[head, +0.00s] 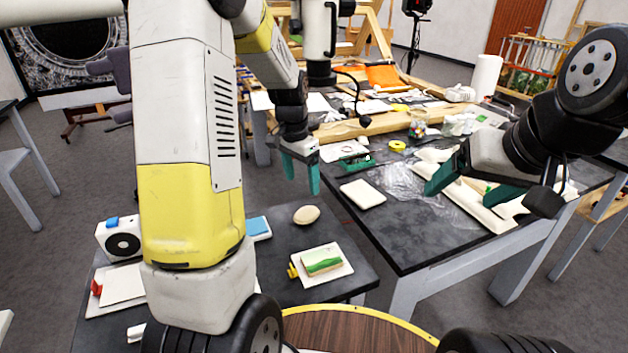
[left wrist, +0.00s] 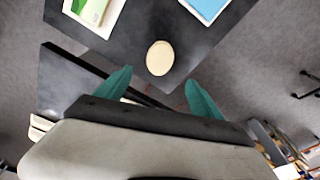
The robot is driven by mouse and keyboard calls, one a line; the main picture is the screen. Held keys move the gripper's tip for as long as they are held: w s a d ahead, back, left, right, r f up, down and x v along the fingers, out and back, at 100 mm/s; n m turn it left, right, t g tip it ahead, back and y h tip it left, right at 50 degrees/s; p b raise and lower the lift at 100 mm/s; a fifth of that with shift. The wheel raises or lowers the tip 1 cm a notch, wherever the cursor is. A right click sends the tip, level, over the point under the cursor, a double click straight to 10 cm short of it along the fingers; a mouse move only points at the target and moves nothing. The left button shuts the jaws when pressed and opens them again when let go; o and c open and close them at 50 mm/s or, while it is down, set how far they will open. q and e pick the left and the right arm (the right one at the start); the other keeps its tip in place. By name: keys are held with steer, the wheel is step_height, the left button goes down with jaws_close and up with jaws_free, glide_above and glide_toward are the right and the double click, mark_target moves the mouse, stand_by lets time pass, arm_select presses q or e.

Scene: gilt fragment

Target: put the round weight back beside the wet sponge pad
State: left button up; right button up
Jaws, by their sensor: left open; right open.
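A pale beige rounded object (head: 306,215), which looks like the round weight, lies on the low dark table near its far edge. In the left wrist view the weight (left wrist: 160,58) lies just beyond my fingertips, between their lines. My left gripper (head: 300,175) is open and empty, above and beyond it, not touching. A pad with a green top (head: 322,262) lies on a white plate in front of the weight; a blue pad in a white tray (head: 258,228) lies left of it. I cannot tell which is the wet sponge pad. My right gripper (head: 462,192) is open and empty over the right-hand table.
The right-hand table (head: 420,235) holds a white block (head: 362,194), crumpled clear film, a yellow tape roll (head: 397,146) and white pieces. A white box with a black disc (head: 121,243) stands at the low table's left. Bare tabletop surrounds the weight.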

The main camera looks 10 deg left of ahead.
arm_select(q)
steer(key=s+d+r+n+t, duration=0.1)
steer(key=s+r+n+t, duration=0.15)
steer(key=s+r, duration=0.85)
steer(key=s+d+r+n+t, duration=0.1)
steer(key=s+r+n, duration=0.1)
steer(key=s, duration=0.4)
steer(key=s+d+r+n+t+h, duration=0.1)
steer(key=s+r, duration=0.2)
steer(key=s, duration=0.3)
steer(key=shift+r+n, duration=0.2)
steer(key=shift+n, duration=0.15)
steer(key=shift+t, duration=0.25)
